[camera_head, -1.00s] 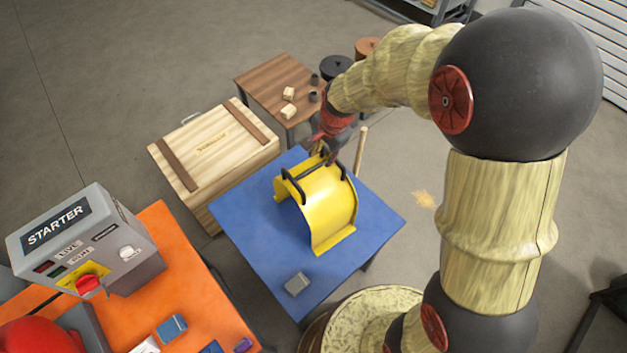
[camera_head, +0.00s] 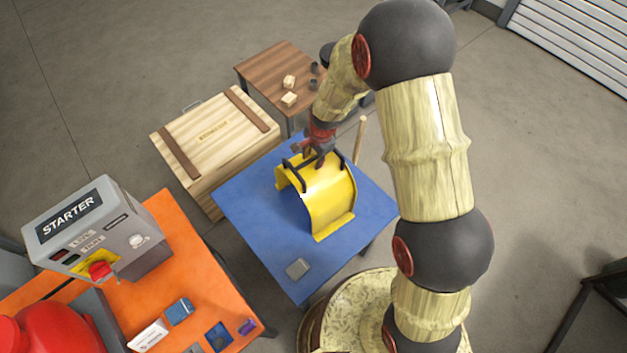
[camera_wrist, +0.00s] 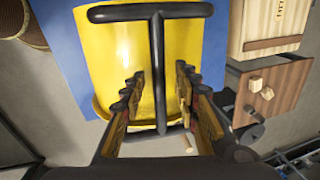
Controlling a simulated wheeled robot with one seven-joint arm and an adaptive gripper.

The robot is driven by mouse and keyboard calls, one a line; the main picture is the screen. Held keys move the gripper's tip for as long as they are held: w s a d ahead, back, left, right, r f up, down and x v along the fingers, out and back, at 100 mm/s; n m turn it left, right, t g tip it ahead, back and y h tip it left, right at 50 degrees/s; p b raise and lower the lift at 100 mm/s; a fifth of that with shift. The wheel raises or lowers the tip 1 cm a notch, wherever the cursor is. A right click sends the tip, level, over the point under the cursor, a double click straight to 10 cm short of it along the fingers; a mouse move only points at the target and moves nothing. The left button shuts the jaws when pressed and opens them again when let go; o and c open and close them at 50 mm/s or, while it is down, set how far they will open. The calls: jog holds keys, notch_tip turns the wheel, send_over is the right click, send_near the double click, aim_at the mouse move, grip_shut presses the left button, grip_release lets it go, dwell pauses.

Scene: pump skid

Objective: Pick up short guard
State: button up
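The short guard (camera_head: 328,196) is a yellow arched cover with black bar handles, standing on the blue table (camera_head: 254,235). In the wrist view the guard (camera_wrist: 110,40) fills the upper middle, with a black T-shaped handle (camera_wrist: 158,60) on it. My gripper (camera_head: 318,158) is at the guard's far upper part, by the handles. In the wrist view my gripper (camera_wrist: 158,95) is open, with one finger on each side of the handle's long bar. I see gaps between the bar and both fingers. How deep the fingers reach around the bar is hard to tell.
A small grey block (camera_head: 298,268) lies on the blue table's near part. A wooden crate (camera_head: 205,140) stands at left, a brown table (camera_head: 275,75) with small blocks behind. An orange table (camera_head: 150,290) with a starter box (camera_head: 100,230) is at lower left. A wooden stick (camera_head: 360,140) rises beside the blue table.

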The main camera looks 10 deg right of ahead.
jog(key=shift+f, duration=0.1)
jog(key=shift+c, duration=1.2)
grip_shut()
jog(key=shift+w, duration=0.1)
